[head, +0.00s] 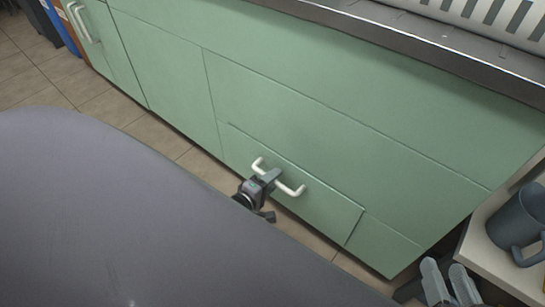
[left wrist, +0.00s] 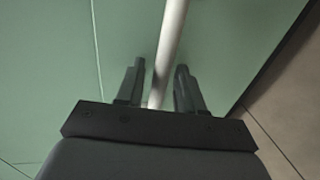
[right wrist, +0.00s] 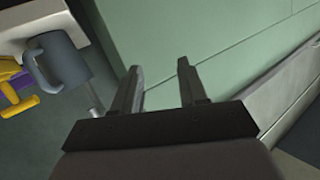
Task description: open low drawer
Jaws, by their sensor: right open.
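The low drawer (head: 325,206) is a green front low in the cabinet. A thin line shows along its top edge; I cannot tell whether it stands slightly out. Its white bar handle (head: 291,190) also shows in the left wrist view (left wrist: 171,35). My left gripper (head: 271,176) is at the middle of the handle, and in the left wrist view the bar runs between its fingers (left wrist: 160,78). Whether the fingers grip the bar is unclear. My right gripper (head: 447,272) is open and empty at the lower right, also in the right wrist view (right wrist: 161,72).
Green cabinet fronts (head: 160,70) surround the drawer, under a dark countertop edge (head: 420,48). A grey mug (head: 518,222) stands on a white shelf (head: 488,245) at the right, near my right gripper. Tiled floor (head: 110,95) is free in front of the cabinet at the left.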

